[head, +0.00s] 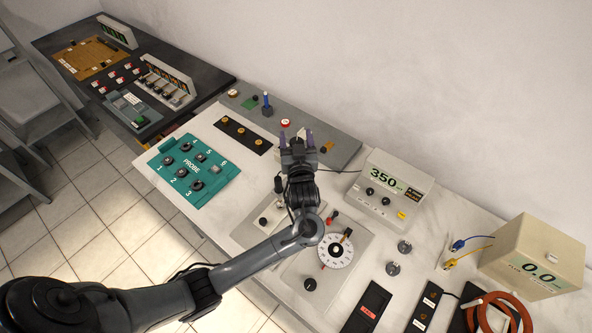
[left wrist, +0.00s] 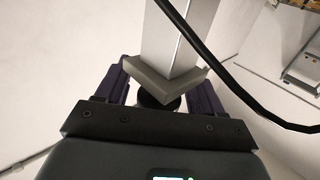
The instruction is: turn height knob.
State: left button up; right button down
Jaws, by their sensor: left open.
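My left gripper (head: 297,137) is open over the grey bench plate at the back of the white table, its two purple fingers apart. In the left wrist view, my left gripper (left wrist: 160,88) has a finger on each side of a dark round knob (left wrist: 158,103). The knob is partly hidden under a grey angled bracket (left wrist: 168,82) on an upright grey post (left wrist: 178,35). I cannot tell whether the fingers touch the knob. No label shows on it, and in the head view my gripper hides that spot. My right gripper is not in view.
A teal PROBE box (head: 192,180) is left of my arm. A meter reading 350 (head: 390,190) stands right of my gripper, and a white dial (head: 335,250) is nearer. A black cable (left wrist: 235,75) passes close to the post. A beige box reading 0.0 (head: 530,255) is far right.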

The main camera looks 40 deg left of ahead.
pick_arm(q)
jog(key=shift+f+m+t+h+b, duration=0.1)
jog(key=shift+m+t+h+b, duration=0.2)
jog(key=shift+m+t+h, duration=0.4)
jog(key=r+p+v, duration=0.1)
jog(key=p+v, duration=1.1)
jog(key=p, duration=0.4)
jog(key=shift+s+d, duration=0.2)
jog(key=shift+r, duration=0.1)
jog(key=shift+c, duration=0.3)
